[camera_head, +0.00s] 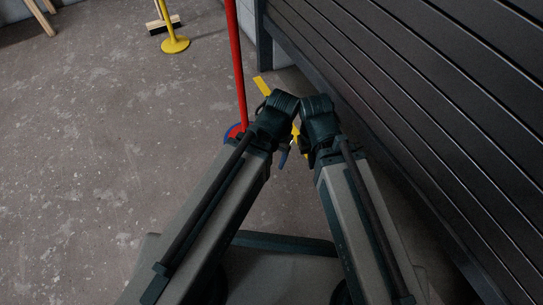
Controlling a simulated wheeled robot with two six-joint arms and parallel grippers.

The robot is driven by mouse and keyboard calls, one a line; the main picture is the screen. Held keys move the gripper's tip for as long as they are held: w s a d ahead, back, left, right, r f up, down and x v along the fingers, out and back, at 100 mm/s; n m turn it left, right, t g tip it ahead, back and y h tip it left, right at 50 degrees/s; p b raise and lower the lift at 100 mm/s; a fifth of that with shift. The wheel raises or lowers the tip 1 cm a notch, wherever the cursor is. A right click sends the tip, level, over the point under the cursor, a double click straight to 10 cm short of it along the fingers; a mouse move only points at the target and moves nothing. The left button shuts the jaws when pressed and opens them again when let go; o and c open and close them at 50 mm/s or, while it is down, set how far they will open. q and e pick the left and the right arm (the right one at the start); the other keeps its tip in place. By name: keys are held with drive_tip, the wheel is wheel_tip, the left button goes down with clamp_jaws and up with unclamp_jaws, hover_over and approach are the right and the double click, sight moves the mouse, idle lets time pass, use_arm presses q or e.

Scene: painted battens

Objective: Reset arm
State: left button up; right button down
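My two arms reach forward from the bottom of the head view and come together near the middle, their dark wrists almost touching. My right gripper (304,146) is small and dark below the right wrist, partly hidden by it. My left gripper (282,154) is mostly hidden by its own wrist and forearm. The fingers are too dark and covered to show whether either gripper is open or shut. I see no object clearly held.
A dark slatted shutter (430,90) runs close along the right. A yellow post (172,40) and a broom head (156,28) stand farther back. Concrete floor (90,150) is open on the left.

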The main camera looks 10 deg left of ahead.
wheel_tip(320, 180, up, 44)
drive_tip(key=p, duration=4.3)
drive_tip(key=shift+f+p, duration=0.15)
drive_tip(key=shift+p, duration=0.2)
